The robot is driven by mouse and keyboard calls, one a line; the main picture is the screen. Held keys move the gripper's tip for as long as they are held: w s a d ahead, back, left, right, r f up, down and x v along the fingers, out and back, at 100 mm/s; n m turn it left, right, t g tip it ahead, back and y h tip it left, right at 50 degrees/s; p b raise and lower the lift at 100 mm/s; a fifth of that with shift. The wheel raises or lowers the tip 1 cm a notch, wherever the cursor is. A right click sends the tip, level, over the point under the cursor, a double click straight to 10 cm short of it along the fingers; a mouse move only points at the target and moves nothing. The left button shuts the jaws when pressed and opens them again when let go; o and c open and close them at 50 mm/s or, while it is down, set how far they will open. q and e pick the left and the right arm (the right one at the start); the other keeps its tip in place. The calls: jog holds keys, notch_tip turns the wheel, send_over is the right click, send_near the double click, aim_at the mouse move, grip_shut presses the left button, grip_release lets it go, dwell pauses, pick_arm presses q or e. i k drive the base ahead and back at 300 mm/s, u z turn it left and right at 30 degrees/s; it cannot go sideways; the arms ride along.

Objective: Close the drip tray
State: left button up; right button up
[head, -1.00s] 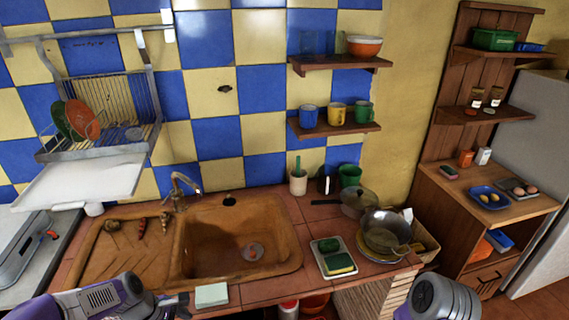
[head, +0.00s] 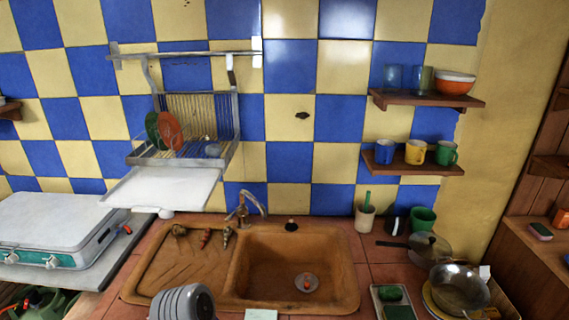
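The white drip tray (head: 160,190) sticks out toward me from under the wall-mounted dish rack (head: 190,150), above the left side of the sink. It looks pulled out, with its flat top bare. Plates, one green and one orange-red, stand in the rack. A grey rounded part of my own arm shows at the bottom, left of centre, below the tray and apart from it. Neither gripper's fingers are in the picture.
A brown sink (head: 290,265) with a tap (head: 243,207) lies below the tray. A white-lidded stove (head: 55,230) stands at the left. Wall shelves with cups (head: 415,152) hang at the right. Pans (head: 458,285) crowd the right counter end.

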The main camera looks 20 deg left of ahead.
aim_at(148, 190)
jog(key=u, duration=1.5)
